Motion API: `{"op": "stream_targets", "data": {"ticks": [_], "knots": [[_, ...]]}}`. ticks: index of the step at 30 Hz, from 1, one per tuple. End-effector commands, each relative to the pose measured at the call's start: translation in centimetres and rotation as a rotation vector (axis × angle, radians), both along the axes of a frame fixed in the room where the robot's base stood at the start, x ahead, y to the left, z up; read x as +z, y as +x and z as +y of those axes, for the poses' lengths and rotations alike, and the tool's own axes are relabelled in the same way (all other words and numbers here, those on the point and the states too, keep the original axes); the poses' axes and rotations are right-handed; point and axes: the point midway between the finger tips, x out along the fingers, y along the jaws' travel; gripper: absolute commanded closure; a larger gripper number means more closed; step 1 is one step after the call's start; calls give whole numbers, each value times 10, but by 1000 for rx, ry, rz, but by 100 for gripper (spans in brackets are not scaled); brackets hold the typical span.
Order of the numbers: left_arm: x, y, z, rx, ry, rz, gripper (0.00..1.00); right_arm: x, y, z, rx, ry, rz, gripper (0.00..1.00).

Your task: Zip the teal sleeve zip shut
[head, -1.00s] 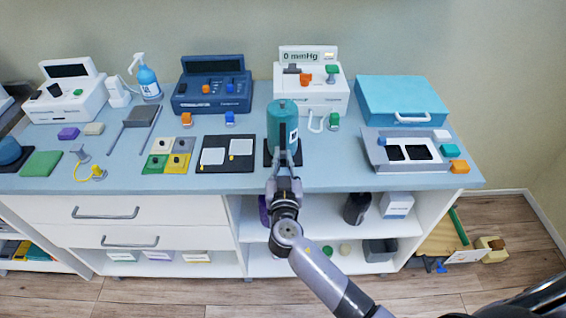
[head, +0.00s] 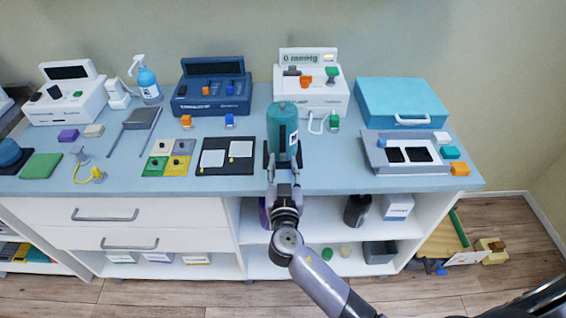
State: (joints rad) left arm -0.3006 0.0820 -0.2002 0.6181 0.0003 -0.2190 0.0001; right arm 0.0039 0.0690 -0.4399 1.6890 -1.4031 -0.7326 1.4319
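The teal sleeve (head: 281,122) stands upright as a cylinder near the front of the counter, on a dark base. It has a white label on its right side. The zip and its pull are too small or hidden to make out, so I cannot tell how far it is shut. My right gripper (head: 284,160) is in front of the sleeve's lower part, its fingers spread apart, with nothing visibly held between them. I cannot tell whether a fingertip touches the sleeve. My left gripper is out of view.
A white pressure unit reading 0 mmHg (head: 311,98) stands behind the sleeve. A black board with white pads (head: 226,168) lies to its left. A grey tray (head: 381,164) and teal case (head: 400,98) are to its right. The counter between sleeve and tray is mostly clear.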

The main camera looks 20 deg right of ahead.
Motion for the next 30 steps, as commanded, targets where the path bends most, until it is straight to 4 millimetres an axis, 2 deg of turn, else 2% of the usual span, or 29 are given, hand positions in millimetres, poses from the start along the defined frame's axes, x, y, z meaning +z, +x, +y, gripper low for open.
{"op": "stream_targets", "data": {"ticks": [9, 15, 21, 30], "knots": [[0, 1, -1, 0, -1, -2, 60, -1, -65, 19, 1, 2, 4, 67], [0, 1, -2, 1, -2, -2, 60, -1, -94, 27, 1, 1, 3, 67], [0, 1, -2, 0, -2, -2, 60, 0, -104, 30, -1, 0, 1, 67], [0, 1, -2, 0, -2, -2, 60, 0, -104, 30, 0, 0, 0, 67]]}}
